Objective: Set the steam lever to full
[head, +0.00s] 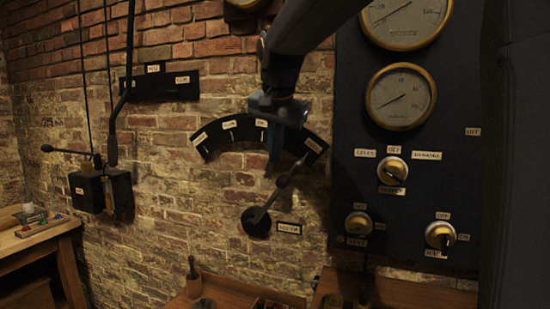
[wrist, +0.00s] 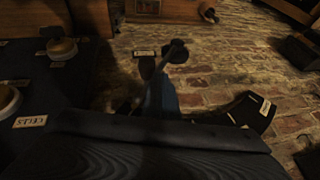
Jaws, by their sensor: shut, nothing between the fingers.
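A lever (head: 264,207) is mounted on the brick wall by a round black hub (head: 257,222). A small plate (head: 289,228) beside the hub is too blurred to read. My gripper (head: 274,155) is shut and empty, pointing down in front of the arc, just above and left of the knob. In the wrist view the blue fingers (wrist: 160,95) are close to the lever (wrist: 177,50); contact cannot be told.
A dark gauge panel (head: 460,100) with dials and knobs stands close on the right. Another lever (head: 118,110) and black boxes (head: 88,190) are on the left wall. Wooden benches (head: 45,235) lie below.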

